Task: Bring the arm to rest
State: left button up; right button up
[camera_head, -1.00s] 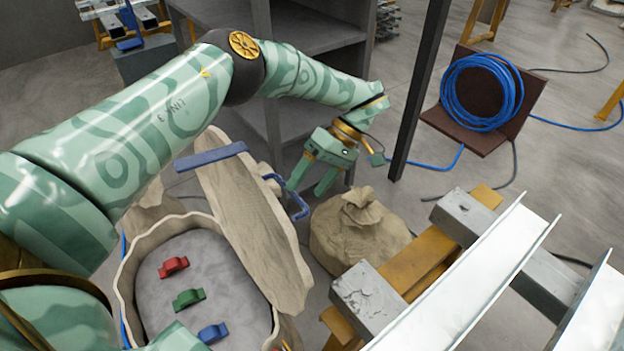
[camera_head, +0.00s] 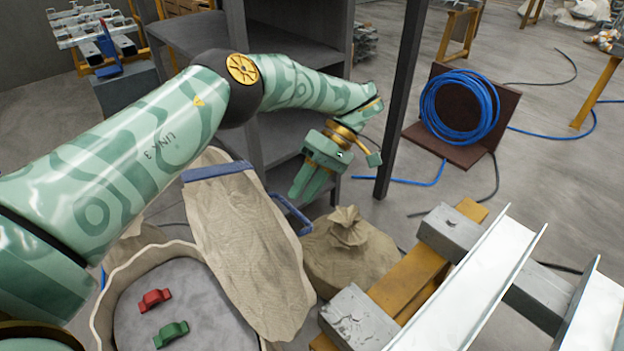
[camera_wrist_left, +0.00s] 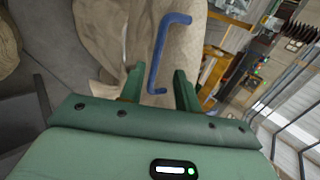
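My left arm reaches in from the left, bent over a beige slab-like flap (camera_head: 235,225) with a blue bar at its top and a blue handle (camera_head: 304,229) at its right side. My left gripper (camera_head: 303,196) points down just above the handle. In the left wrist view its two fingers (camera_wrist_left: 158,80) stand apart, with nothing held between them. The blue handle (camera_wrist_left: 158,50) shows beyond and between them, against beige material; it looks free of the fingers. My right gripper is not in view.
A beige-rimmed tub (camera_head: 106,290) at lower left holds a red block (camera_head: 154,299) and a green block (camera_head: 171,334). A tied sack (camera_head: 350,245), trestle with white channels (camera_head: 470,285), dark post (camera_head: 400,110), grey shelf (camera_head: 190,30) and blue hose coil (camera_head: 460,105) surround the arm.

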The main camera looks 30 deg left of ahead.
pick_arm(q)
jog(key=b+v, duration=0.1)
jog(key=v, duration=0.2)
jog(key=shift+r, duration=0.35)
